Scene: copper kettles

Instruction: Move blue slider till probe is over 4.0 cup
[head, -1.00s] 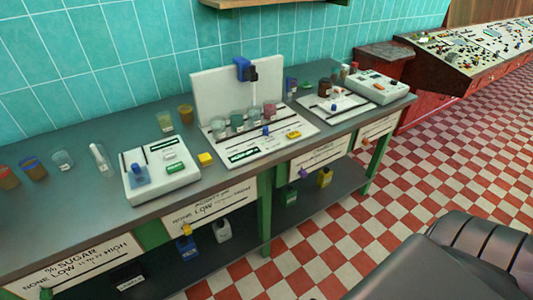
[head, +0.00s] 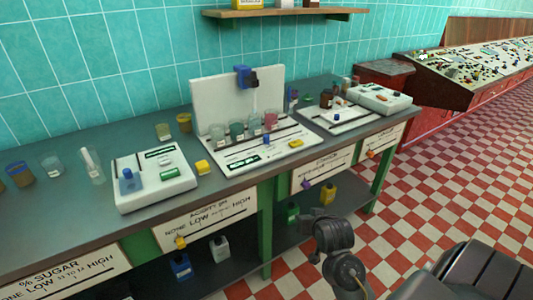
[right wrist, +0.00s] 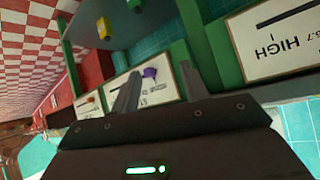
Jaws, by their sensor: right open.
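A white test board (head: 285,150) stands on the bench with an upright white panel. A small blue slider (head: 266,139) sits in the slot in front of the cups. My right gripper (right wrist: 160,72) is open and empty in the right wrist view, before the bench front. My left gripper is out of view.
Other instruments (head: 380,98) stand right. Glasses line the bench's left end. The bench front has labelled slots with a purple knob (right wrist: 150,73). Checkered floor is clear.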

